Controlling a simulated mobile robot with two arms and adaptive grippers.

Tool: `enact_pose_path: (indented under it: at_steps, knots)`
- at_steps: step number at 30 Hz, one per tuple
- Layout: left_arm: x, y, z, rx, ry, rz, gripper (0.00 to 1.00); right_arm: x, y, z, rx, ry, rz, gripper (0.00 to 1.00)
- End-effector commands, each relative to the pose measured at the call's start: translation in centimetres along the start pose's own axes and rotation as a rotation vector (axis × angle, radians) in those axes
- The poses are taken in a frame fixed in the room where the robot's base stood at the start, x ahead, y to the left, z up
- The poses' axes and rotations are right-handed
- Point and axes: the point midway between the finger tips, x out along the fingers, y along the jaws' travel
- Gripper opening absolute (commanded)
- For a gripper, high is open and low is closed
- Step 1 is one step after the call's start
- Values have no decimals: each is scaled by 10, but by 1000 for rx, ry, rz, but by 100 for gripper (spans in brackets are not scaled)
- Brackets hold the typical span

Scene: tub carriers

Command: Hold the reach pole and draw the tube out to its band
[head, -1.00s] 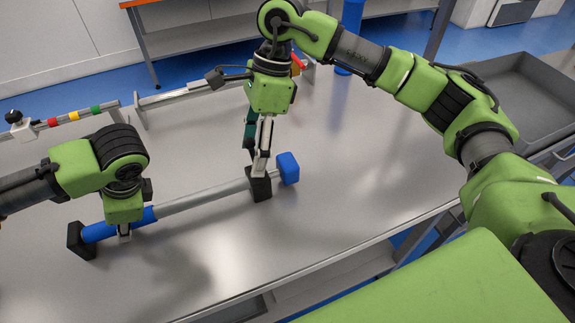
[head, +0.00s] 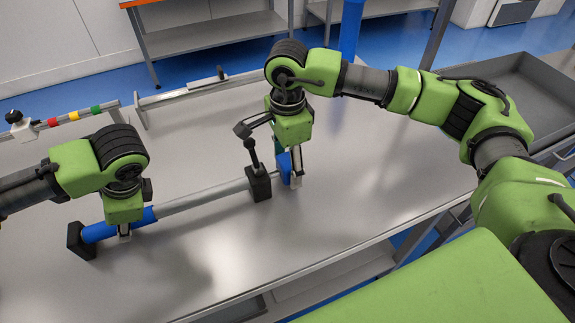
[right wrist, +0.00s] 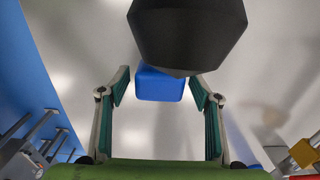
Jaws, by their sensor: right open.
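The reach pole lies along the table in the head view, with a blue sleeve (head: 98,231) at its left end and a silver tube (head: 203,198). A blue end piece (head: 284,167) is at its right. My left gripper (head: 124,232) straddles the blue sleeve and looks shut on it; its far finger is hidden. My right gripper (head: 290,182) is open at the blue end piece, which it partly covers. In the right wrist view the blue end piece (right wrist: 159,86) shows between the spread fingers, apart from both. No band on the tube can be made out.
Black supports stand at the pole's left end (head: 81,240) and by the tube's right end (head: 259,184); the right one has an upright rod with a black knob (head: 249,144). A rail with coloured marks (head: 75,117) lies behind. A grey tray (head: 525,85) is at right.

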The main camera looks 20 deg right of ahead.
Motion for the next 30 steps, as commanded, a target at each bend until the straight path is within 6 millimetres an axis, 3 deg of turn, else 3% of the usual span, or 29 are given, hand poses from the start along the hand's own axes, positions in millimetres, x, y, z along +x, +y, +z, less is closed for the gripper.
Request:
enact_pose_path:
  at_steps: [12,13,19,23,30]
  knots:
    - [0,0,0,0,1,-1,0,11,0,0,0,0,-1,58]
    - [0,0,0,0,1,-1,0,11,0,0,0,0,-1,56]
    - [0,0,0,0,1,-1,0,10,0,0,0,0,-1,4]
    - [0,0,0,0,1,-1,0,10,0,-4,2,0,-1,3]
    - [0,0,0,-1,0,-1,0,11,0,-54,7,2,0,2]
